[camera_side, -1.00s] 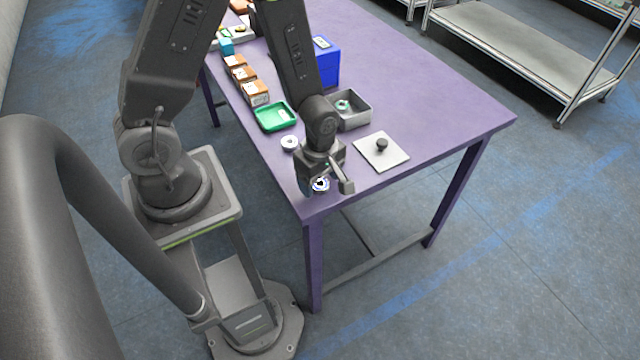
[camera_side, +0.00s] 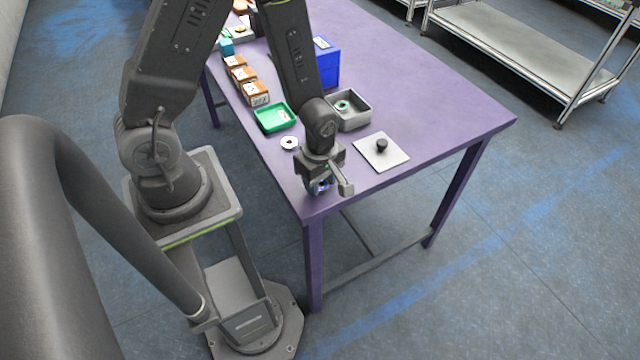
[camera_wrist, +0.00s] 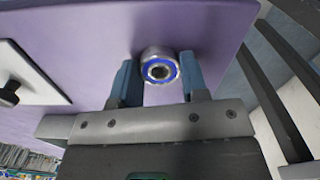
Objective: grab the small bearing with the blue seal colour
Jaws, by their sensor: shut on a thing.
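The small bearing with the blue seal ring (camera_wrist: 160,69) sits between the fingertips of my gripper (camera_wrist: 159,76) in the wrist view. My gripper is shut on it, with one blue-grey finger on each side. In the side view my gripper (camera_side: 321,186) is low over the near corner of the purple table, and the bearing is mostly hidden by the fingers. I cannot tell whether the bearing still touches the table.
A pale ring-shaped bearing (camera_side: 289,143) lies left of my gripper. A white plate with a dark knob (camera_side: 394,158) is to the right. Behind are a green tray (camera_side: 262,122), a grey metal bin (camera_side: 363,117), a blue box (camera_side: 329,66) and several brown boxes (camera_side: 256,90).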

